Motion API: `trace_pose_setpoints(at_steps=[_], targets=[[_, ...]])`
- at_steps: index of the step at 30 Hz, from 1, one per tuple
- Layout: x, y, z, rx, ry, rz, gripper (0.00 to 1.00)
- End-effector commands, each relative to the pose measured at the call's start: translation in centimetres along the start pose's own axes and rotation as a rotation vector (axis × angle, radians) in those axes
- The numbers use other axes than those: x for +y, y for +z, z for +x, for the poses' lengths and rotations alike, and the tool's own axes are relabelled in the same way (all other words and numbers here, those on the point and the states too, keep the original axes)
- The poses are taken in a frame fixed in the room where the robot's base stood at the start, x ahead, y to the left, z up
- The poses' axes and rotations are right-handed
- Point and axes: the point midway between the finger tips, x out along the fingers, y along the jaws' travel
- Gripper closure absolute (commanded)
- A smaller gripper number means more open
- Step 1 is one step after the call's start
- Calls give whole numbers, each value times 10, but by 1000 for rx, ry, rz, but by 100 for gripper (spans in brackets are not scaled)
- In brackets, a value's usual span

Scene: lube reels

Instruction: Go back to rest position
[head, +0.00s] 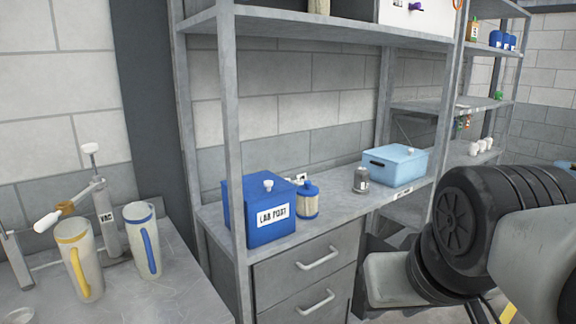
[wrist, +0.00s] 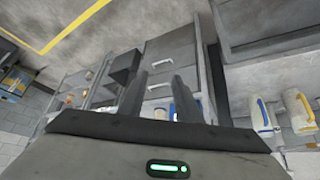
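My gripper (wrist: 160,88) shows in the wrist view with its two dark fingers apart and nothing between them. The grey drawer unit lies beyond the fingertips, and no contact with it shows. My arm fills the right side of the head view, with a thick black joint in front of the shelving. The gripper's fingers cannot be made out in the head view.
A metal shelf bears a blue LAB POST box (head: 258,222), a small blue-capped jar (head: 308,202), a grey can (head: 361,181) and a light blue box (head: 396,167). Drawers (head: 305,270) are below. A yellow-handled jug (head: 80,262) and blue-handled jug (head: 143,242) stand on the left bench.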

Motion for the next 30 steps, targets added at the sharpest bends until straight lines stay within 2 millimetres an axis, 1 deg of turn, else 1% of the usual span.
trace_pose_setpoints(at_steps=[1,3,4,12,15,18,20,30], targets=[[-2,21,17,-41,-9,6,69],[-6,43,32,-85,-20,16,69],[-4,24,8,-71,-18,15,69],[-2,-18,-57,-69,-17,15,69],[-2,-30,-77,-69,-17,15,69],[-2,-38,-89,-69,-17,15,69],[-2,-40,-92,-69,-17,15,69],[-2,-40,-91,-69,-17,14,69]])
